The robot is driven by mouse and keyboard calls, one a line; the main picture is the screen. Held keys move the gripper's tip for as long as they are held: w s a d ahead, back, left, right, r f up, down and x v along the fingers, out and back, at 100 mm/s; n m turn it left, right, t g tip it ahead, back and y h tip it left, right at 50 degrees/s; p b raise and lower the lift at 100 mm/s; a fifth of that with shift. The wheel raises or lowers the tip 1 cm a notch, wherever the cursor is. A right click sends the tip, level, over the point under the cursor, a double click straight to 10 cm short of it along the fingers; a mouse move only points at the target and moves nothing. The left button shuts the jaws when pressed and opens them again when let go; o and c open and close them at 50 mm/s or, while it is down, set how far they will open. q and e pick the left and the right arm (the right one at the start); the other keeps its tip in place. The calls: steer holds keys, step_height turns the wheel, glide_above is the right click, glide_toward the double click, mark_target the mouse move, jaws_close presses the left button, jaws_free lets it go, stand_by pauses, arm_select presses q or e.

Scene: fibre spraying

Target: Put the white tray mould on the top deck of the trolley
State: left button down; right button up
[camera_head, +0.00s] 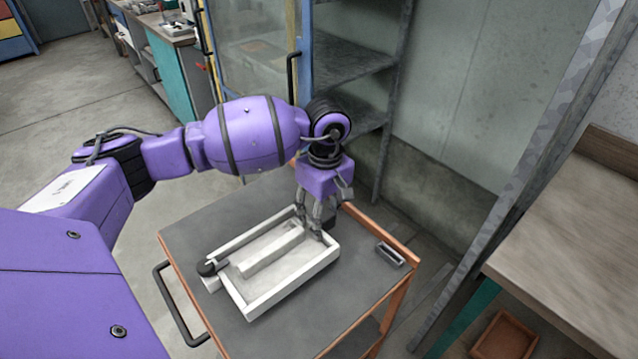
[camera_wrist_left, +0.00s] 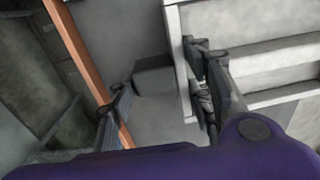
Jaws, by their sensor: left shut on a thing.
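The white tray mould (camera_head: 291,286) is a shallow rectangular frame with a raised bar inside. It lies flat on, or just above, the grey top deck (camera_head: 345,300) of the trolley; any small gap cannot be made out. My left gripper (camera_head: 313,216) points down at the mould's far wall and is shut on it. In the left wrist view the mould (camera_wrist_left: 268,53) fills the right side, with one finger of my left gripper (camera_wrist_left: 160,65) against its edge. The exact contact is partly hidden. My right gripper is not in view.
A small grey open block (camera_head: 390,254) sits on the deck at the right. A dark round piece (camera_head: 207,267) is at the mould's left corner. The trolley has an orange frame (camera_head: 385,230). A wooden bench (camera_head: 570,240) stands right; shelves (camera_head: 350,70) stand behind.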

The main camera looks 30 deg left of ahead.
arm_select(q)
steer(key=shift+w+a+f, duration=0.25)
steer(key=shift+a+f, duration=0.1)
steer(key=shift+f, duration=0.05)
steer(key=shift+w+a+f, duration=0.1)
steer(key=shift+a+f, duration=0.1)
steer(key=shift+f, duration=1.65)
steer(key=c, duration=0.9)
jaws_free()
step_height(320, 180, up, 12)
steer(key=shift+w+d+r, duration=0.1)
steer(key=shift+w, duration=0.05)
